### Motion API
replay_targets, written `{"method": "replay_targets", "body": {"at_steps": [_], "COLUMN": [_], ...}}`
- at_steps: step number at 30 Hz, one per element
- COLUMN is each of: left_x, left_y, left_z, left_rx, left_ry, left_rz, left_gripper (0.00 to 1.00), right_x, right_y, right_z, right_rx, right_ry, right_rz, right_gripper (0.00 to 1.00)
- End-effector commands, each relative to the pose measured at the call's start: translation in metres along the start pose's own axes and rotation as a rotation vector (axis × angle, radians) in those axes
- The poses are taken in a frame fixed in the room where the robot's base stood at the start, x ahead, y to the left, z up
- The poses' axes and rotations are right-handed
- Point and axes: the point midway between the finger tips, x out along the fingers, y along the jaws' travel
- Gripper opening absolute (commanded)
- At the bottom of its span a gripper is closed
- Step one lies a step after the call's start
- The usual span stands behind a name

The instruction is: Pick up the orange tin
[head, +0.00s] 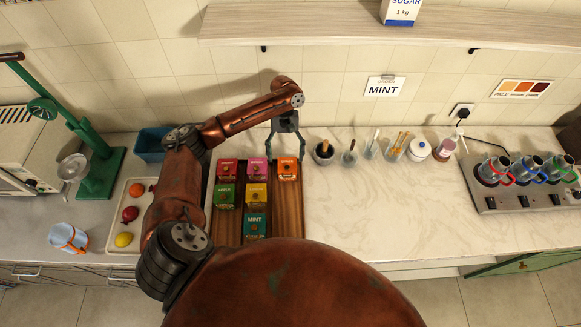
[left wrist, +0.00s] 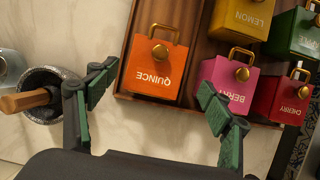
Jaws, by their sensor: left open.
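The orange tin (head: 288,171) stands in the back right corner of a wooden tray (head: 287,220). In the left wrist view the orange tin (left wrist: 153,73) reads QUINCE and has a brass loop handle and a round knob on top. My left gripper (head: 287,153) is open above and just behind it, pointing down, with nothing between the fingers. In the left wrist view the green-padded fingers (left wrist: 156,80) are spread on either side of the tin, apart from it as far as I can tell. My right gripper is not in view.
A pink BERRY tin (head: 258,169) stands left of the orange one, then a red CHERRY tin (head: 227,170). Green, yellow and teal tins stand nearer. A dark mortar with a pestle (head: 323,153) is just right of the tray.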

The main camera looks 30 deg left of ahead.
Motion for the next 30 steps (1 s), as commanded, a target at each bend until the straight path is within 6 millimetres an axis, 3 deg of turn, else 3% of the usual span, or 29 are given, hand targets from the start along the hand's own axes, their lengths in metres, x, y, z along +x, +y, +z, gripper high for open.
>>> {"method": "replay_targets", "body": {"at_steps": [7, 14, 21, 30], "left_x": [0.023, 0.055, 0.058, 0.058], "left_y": [0.005, 0.008, 0.009, 0.009], "left_z": [-0.005, -0.005, -0.005, -0.005], "left_rx": [-0.004, -0.005, -0.003, -0.003], "left_ry": [-0.007, -0.005, -0.004, -0.005], "left_rz": [-0.003, -0.003, -0.003, -0.003], "left_gripper": [0.74, 0.74, 0.74, 0.53], "right_x": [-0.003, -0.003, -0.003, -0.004], "right_y": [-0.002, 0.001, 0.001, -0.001], "right_z": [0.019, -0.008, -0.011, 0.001], "right_rx": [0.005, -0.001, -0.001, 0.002], "right_ry": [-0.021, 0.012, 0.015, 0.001], "right_rz": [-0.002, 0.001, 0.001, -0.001], "right_gripper": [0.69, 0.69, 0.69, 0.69]}}
